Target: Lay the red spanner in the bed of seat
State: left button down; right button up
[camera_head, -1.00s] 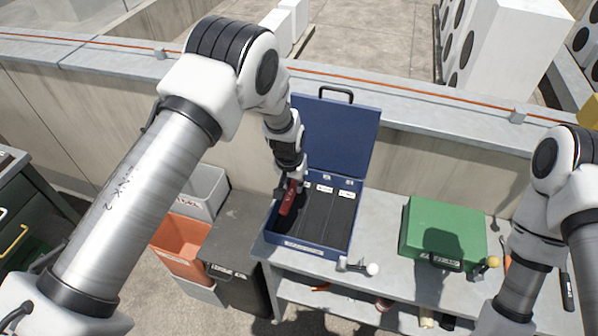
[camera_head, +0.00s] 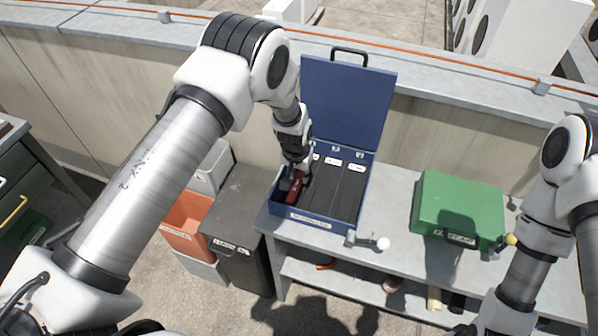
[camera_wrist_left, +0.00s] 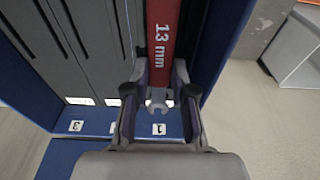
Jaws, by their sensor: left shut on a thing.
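The red spanner (camera_head: 297,191), marked 13 mm, is in my left gripper (camera_head: 293,178), which is shut on it. It also shows in the left wrist view (camera_wrist_left: 163,35), with its pale open end between the fingers (camera_wrist_left: 160,82). The open blue case (camera_head: 318,223) has long dark beds side by side, with small white number labels. The spanner is at the bed by label 1 (camera_wrist_left: 159,129), the leftmost in the head view, and runs lengthwise along it. Whether it touches the bed floor I cannot tell. My right gripper is out of view.
The case's lid (camera_head: 345,100) stands upright behind it. A green case (camera_head: 460,205) lies shut on the grey bench (camera_head: 390,205) to the right. A white-knobbed lever (camera_head: 366,241) is at the front edge. Orange (camera_head: 187,222) and dark bins stand left.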

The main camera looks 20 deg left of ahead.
aim_at(297, 183)
pick_arm(q)
jog(key=shift+f, duration=0.45)
jog(key=shift+s, duration=0.1)
jog(key=shift+f+b, duration=0.45)
jog(key=shift+b, duration=0.1)
jog(key=c, duration=0.9)
grip_release()
jog(key=r, duration=0.4)
jog(key=s+r, duration=0.1)
jog(key=r, duration=0.7)
jog(key=shift+s, duration=0.4)
